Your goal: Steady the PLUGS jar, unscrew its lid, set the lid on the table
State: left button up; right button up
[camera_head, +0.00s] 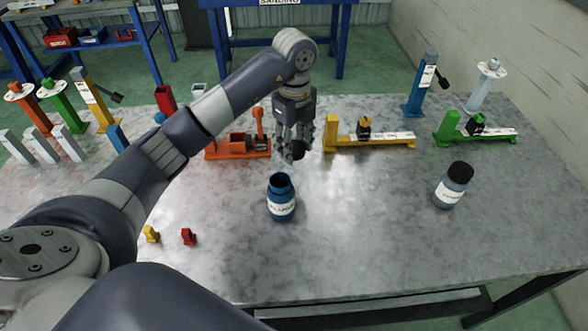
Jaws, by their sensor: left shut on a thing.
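A blue jar (282,208) with a white label stands upright and open-topped on the grey table (370,220), near its middle; I cannot read its label clearly. My left gripper (294,152) points down above and just behind this jar, apart from it. It is shut on a dark round lid (297,156), partly hidden by the fingers. A second jar (449,193), grey-blue with a black lid on and a white label, stands at the right; its label is also too small to read. My right gripper is not in view.
Orange (238,148), yellow (370,142) and green (476,134) fixtures stand along the back of the table. Small yellow (151,234) and red (188,236) pieces lie front left. Several coloured posts stand at the left. The table between the two jars is clear.

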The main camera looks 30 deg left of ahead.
pick_arm(q)
jog(key=shift+w+a+f+n, duration=0.1)
jog(key=shift+a+f+n, duration=0.1)
jog(key=shift+f+n, duration=0.1)
jog(key=p, duration=0.1)
send_near(292, 172)
jog(key=shift+s+d+f, duration=0.3)
jog(key=shift+s+f, duration=0.25)
jog(key=shift+s+d+f, duration=0.25)
jog(key=shift+s+f, duration=0.25)
jog(key=shift+s, duration=0.05)
notch_tip(292, 172, down, 4)
jog(key=shift+f+p, duration=0.2)
jog(key=shift+p, duration=0.45)
jog(key=shift+f, duration=0.1)
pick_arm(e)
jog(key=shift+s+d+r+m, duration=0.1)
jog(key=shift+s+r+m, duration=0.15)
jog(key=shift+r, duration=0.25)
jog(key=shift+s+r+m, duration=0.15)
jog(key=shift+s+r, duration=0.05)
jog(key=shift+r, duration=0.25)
pick_arm(q)
jog(key=shift+f, duration=0.15)
jog(key=o, duration=1.2)
